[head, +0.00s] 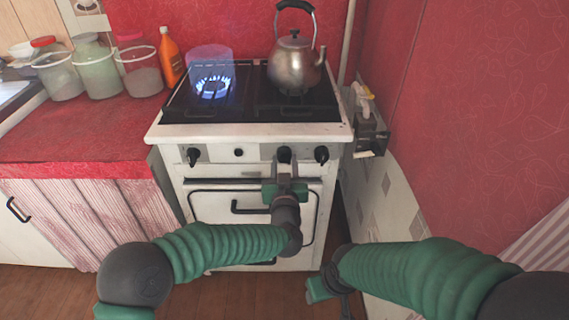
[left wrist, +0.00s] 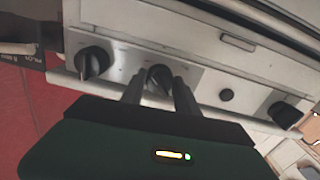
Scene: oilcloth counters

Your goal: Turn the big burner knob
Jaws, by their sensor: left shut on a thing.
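The white stove (head: 165,132) has a row of dark knobs on its front panel. My left gripper (head: 284,178) reaches up to the panel. Its two fingers are shut on the burner knob (head: 284,154), the second from the right. In the left wrist view, which is turned over, the fingers (left wrist: 160,92) sit on either side of this knob (left wrist: 159,74). The knob's lower part is hidden by the fingers. My right gripper (head: 325,287) hangs low at the right, apart from the stove; its fingers are hard to make out.
The rightmost knob (head: 321,154) is close beside the held one. A left knob (head: 193,156) and a small button (head: 239,152) are farther off. A blue flame (head: 212,86) burns at the left. A kettle (head: 295,65) stands on the right. The oven handle (head: 250,209) is below.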

